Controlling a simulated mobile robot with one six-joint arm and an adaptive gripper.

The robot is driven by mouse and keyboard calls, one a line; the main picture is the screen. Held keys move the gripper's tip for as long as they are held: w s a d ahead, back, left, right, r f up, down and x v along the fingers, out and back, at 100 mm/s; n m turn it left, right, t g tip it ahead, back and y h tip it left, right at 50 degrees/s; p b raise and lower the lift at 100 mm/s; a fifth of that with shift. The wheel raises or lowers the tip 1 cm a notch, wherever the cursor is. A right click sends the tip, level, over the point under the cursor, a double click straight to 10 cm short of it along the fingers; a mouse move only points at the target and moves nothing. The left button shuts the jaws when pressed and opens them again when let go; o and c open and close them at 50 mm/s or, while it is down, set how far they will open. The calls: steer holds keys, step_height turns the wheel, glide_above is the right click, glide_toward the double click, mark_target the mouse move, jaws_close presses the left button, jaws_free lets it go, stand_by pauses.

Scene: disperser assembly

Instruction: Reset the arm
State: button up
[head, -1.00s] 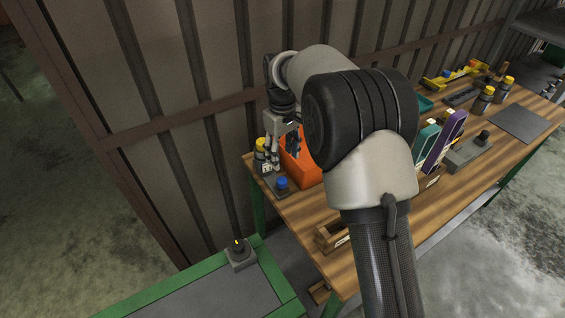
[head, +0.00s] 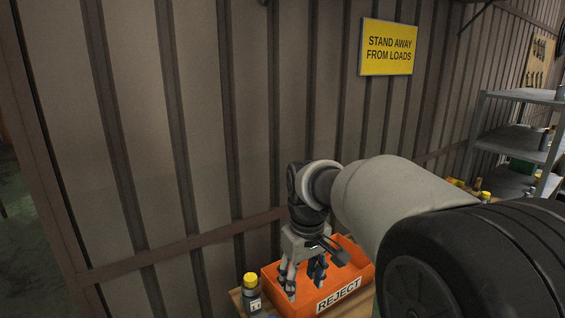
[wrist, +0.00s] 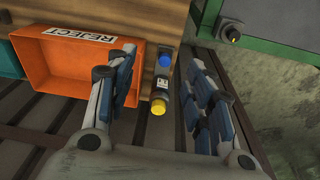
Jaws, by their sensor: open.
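My gripper (head: 305,275) points down at the left end of the orange reject bin (head: 345,286) in the head view. Its fingers are apart with nothing between them. In the wrist view my gripper (wrist: 165,95) also shows open, with its two fingers spread wide. Between them in the picture is a grey bottle with a yellow cap (wrist: 159,107), below a blue knob (wrist: 166,60). The orange bin (wrist: 85,68) lies to the left of the fingers and looks empty. In the head view the yellow-capped bottle (head: 251,290) stands left of the bin.
A ribbed metal wall (head: 190,150) rises behind the bench. A yellow warning sign (head: 389,47) hangs on it. A grey shelf unit (head: 515,140) stands at the right. In the wrist view, a green-framed surface (wrist: 265,28) carries a dark switch box (wrist: 230,33).

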steer(key=s+d+r+m+t, duration=0.1)
steer(key=s+d+m, duration=0.2)
steer(key=s, duration=1)
steer(key=s+d+m+t, duration=0.2)
steer(key=s+d, duration=0.5)
steer(key=s, duration=0.7)
steer(key=shift+r+m, duration=0.4)
steer(key=shift+m, duration=0.1)
